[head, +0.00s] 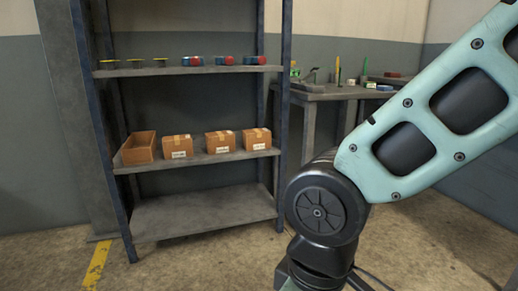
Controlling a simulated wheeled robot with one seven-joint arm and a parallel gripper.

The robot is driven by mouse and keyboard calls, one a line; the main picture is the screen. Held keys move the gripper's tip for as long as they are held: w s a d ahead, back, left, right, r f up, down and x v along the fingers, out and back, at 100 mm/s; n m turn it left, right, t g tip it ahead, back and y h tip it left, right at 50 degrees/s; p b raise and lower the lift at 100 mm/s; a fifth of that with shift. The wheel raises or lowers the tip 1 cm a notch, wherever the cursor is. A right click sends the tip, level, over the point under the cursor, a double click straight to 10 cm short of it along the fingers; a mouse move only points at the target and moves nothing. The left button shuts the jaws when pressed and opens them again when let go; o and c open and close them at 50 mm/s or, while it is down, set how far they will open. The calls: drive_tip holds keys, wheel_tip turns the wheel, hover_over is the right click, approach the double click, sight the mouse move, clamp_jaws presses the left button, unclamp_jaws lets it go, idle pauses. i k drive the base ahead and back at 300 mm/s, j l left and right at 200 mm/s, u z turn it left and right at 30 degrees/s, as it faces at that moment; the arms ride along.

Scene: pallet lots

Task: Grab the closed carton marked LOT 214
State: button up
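Three closed cartons stand in a row on the middle shelf in the head view: a left one (177,147), a middle one (220,142) and a right one (257,139). Each is brown with a white label low on its front. The label print is too small to read, so I cannot tell which is LOT 214. An open, lidless carton (139,148) stands at the left end of the row. My arm fills the right side of the view, apart from the cartons. My gripper is outside the view.
The cartons stand on a grey metal shelf unit (200,217) with dark uprights. Its top shelf (190,70) holds several small yellow, red and blue items. The bottom shelf is empty. A workbench (335,93) with tools stands to the right, partly behind my arm. Floor is clear at front left.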

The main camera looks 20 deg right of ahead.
sight(219, 141)
drive_tip(key=i+u, duration=0.25)
drive_tip(key=i, duration=0.25)
drive_tip(key=i+l+u, duration=0.3)
drive_tip(key=i, duration=0.2)
drive_tip(key=i+l+u, duration=0.25)
drive_tip(key=i, duration=0.2)
drive_tip(key=i+l+u, duration=0.25)
drive_tip(key=i, duration=0.25)
